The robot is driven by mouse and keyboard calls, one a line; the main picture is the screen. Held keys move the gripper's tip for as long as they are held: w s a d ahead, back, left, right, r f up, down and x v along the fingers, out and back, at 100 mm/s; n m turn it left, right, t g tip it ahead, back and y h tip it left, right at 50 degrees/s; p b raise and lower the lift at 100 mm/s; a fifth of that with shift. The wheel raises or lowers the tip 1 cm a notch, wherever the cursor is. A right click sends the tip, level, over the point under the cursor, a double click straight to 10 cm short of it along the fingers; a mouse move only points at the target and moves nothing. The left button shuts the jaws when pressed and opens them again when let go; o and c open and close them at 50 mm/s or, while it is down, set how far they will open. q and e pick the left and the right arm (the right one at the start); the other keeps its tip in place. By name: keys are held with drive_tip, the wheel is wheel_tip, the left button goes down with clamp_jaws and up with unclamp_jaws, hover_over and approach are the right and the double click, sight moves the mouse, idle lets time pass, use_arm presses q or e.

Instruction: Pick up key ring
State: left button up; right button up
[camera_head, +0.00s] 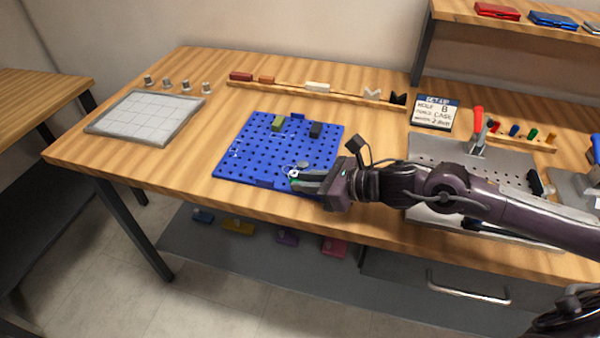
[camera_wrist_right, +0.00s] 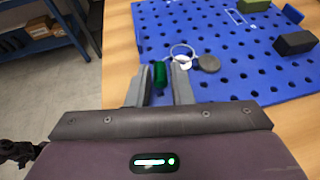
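The key ring (camera_wrist_right: 182,50) lies at the near edge of the blue pegboard (camera_wrist_right: 225,25). In the right wrist view it shows as a thin metal loop with a pale piece, a round grey disc (camera_wrist_right: 209,63) and a green piece (camera_wrist_right: 160,74). My right gripper (camera_wrist_right: 161,72) is at the board's near edge, its fingers apart on either side of the green piece. A narrow gap seems to remain beside it. In the head view my right gripper (camera_head: 293,180) partly hides the key ring, and the grey disc (camera_head: 303,163) shows just beyond. My left gripper is not in view.
A green block (camera_head: 278,123) and a black block (camera_head: 316,130) stand on the pegboard. A grey gridded plate (camera_head: 147,117) lies at left. A metal fixture with a red-handled clamp (camera_head: 477,125) stands at right, behind my arm. Bare wood lies between plate and pegboard.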

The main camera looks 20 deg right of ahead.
clamp_jaws()
idle(0.6)
